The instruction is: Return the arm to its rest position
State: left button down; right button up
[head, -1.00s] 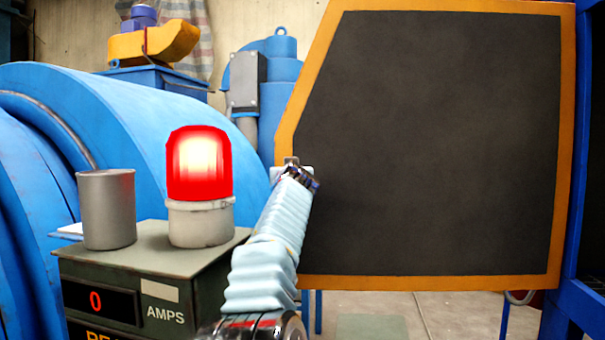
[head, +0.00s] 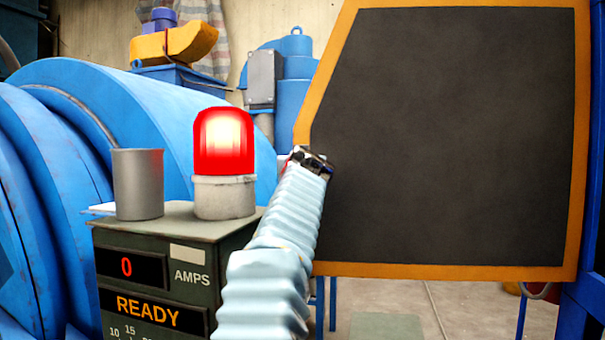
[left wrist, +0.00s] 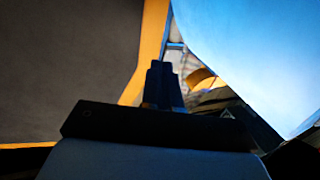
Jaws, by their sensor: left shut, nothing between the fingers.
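My left arm, in a pale blue ribbed sleeve, rises from the bottom middle of the head view. Its dark wrist and my left gripper (head: 300,154) are at the lower left edge of a large dark panel with an orange frame (head: 440,271). The wrist partly hides the gripper there. In the left wrist view the gripper's dark fingers (left wrist: 160,75) are together, with nothing seen between them. The panel (left wrist: 60,70) fills the left of that view. My right gripper is not in view.
A grey-green control box (head: 240,232) reading "0 AMPS" and "READY" stands left of the arm. A lit red beacon (head: 223,145) and a grey metal cylinder (head: 138,185) are on top. A large blue machine (head: 75,100) is behind. Floor shows below the panel.

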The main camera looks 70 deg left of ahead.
pick_arm(q)
jog(key=v, duration=0.3)
jog(key=shift+s+a, duration=0.1)
jog(key=shift+s, duration=0.2)
jog(key=shift+f, duration=0.1)
